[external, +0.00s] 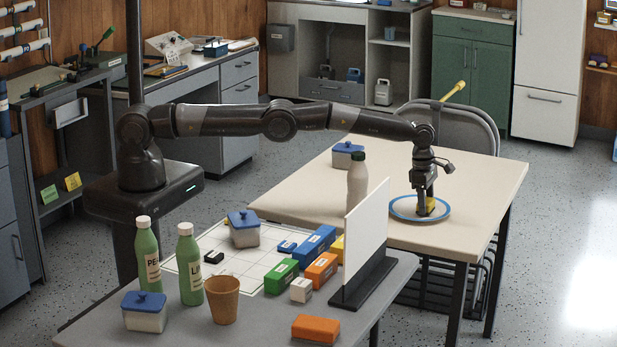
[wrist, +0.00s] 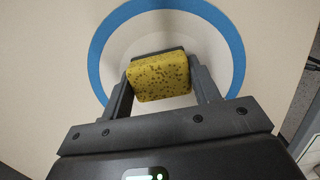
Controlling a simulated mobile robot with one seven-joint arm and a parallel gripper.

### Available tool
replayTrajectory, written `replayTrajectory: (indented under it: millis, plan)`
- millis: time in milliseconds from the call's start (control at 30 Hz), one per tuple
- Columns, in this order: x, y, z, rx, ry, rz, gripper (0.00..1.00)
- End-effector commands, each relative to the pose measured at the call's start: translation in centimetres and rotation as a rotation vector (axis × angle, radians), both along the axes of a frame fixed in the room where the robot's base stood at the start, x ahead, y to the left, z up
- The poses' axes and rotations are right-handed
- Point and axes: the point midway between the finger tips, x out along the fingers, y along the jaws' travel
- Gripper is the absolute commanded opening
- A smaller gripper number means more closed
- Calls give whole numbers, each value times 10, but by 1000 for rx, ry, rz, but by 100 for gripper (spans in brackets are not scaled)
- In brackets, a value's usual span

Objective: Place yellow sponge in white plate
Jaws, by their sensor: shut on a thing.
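The yellow sponge (wrist: 160,77) is between the two fingers of my gripper (wrist: 162,88) in the wrist view, which are shut on it. The white plate (external: 398,207) with a blue rim lies on the beige table, and its rim also shows in the wrist view (wrist: 99,40). In the external view my gripper (external: 425,205) points down over the plate, with the sponge (external: 430,204) low inside the plate's outline. I cannot tell whether the sponge touches the plate. The sponge has dark pores and a dark strip along its far edge.
A grey-brown bottle (external: 357,182) and a blue-lidded jar (external: 347,155) stand left of the plate on the beige table (external: 480,190). A white upright panel (external: 367,235) stands on the nearer grey table, among blocks, bottles and a cup (external: 222,300). The table right of the plate is clear.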

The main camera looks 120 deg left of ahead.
Motion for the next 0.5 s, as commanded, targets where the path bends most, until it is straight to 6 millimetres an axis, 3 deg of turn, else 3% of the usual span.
replayTrajectory:
  millis: [167,200,500]
  plan:
    - [0,0,-3,0,1,0,31]
    - [0,0,-4,0,1,0,56]
    - [0,0,-3,0,1,0,78]
